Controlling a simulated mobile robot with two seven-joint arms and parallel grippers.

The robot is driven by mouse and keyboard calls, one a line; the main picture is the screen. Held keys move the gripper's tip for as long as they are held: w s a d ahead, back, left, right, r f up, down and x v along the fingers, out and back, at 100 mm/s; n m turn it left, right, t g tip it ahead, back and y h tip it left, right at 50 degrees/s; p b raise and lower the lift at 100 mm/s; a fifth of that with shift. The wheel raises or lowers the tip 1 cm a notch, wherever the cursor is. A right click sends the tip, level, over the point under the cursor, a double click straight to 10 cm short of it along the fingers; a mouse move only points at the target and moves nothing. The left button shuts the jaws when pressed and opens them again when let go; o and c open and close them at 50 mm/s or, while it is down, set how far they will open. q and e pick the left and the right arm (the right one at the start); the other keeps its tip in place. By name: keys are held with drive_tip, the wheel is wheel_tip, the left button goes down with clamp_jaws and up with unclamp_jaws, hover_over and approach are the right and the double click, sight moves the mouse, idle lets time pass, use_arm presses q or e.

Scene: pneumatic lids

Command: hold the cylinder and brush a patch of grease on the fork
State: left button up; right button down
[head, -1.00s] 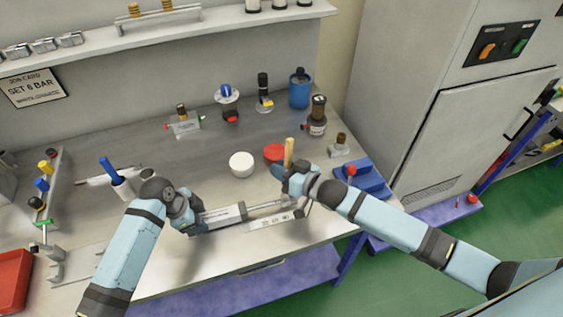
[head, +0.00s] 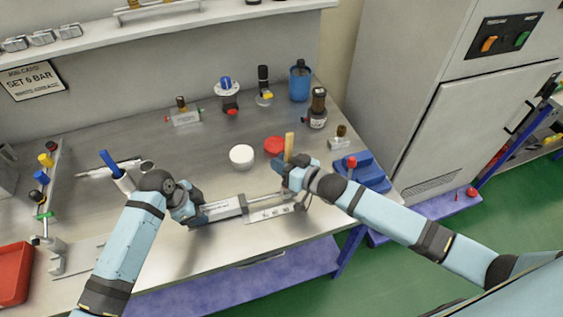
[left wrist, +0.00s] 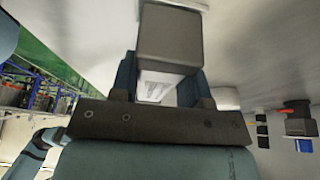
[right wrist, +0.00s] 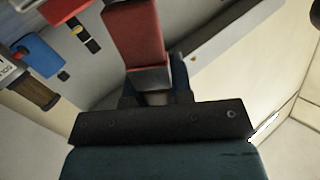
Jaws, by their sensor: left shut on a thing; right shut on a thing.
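My left gripper (head: 197,212) is shut on the cylinder (head: 226,208), a silver body with dark end caps. The cylinder lies roughly level at the bench's front, its rod (head: 265,196) pointing right. In the left wrist view, a dark end cap (left wrist: 172,35) fills the space by the fingers. The right wrist view shows a reddish handle (right wrist: 135,35) with a metal band. The fork and bristles are hidden around my right gripper; contact and grease cannot be made out.
A white round pot (head: 241,157) and a red lid (head: 275,146) lie behind the cylinder. A blue block (head: 368,176) with a red knob is right of my right gripper.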

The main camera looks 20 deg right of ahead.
drive_tip(key=shift+f, duration=0.6)
idle(0.8)
drive_tip(key=shift+s, duration=0.15)
drive_tip(key=shift+s, duration=0.35)
drive_tip(key=shift+w, duration=0.1)
drive_tip(key=shift+w, duration=0.45)
drive_tip(key=shift+w, duration=0.15)
drive_tip(key=shift+s+f, duration=0.2)
drive_tip(key=shift+s, duration=0.05)
idle(0.5)
